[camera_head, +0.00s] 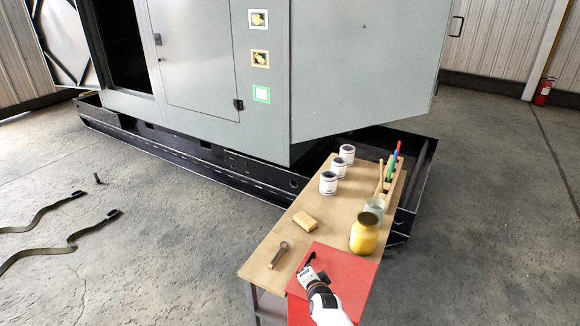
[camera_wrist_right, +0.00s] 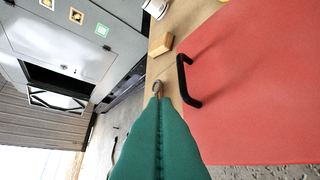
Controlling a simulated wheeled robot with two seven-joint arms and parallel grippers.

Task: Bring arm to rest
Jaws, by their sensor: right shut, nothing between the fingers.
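My right gripper (camera_head: 304,273) is over the near left edge of the red panel (camera_head: 345,268) on the workbench. In the right wrist view its green fingers (camera_wrist_right: 160,102) are pressed together with nothing between them. A black handle (camera_wrist_right: 184,80) stands on the red panel, just right of the fingers and apart from them in that view. My left gripper is not in view.
The workbench (camera_head: 265,240) holds a wrench-like tool (camera_head: 278,255), a tan block (camera_head: 305,221), a yellow jar (camera_head: 364,233), a glass jar (camera_head: 375,206) and several white cans (camera_head: 328,183). A grey enclosure (camera_head: 340,70) stands behind. Straps (camera_head: 45,210) lie on the open floor left.

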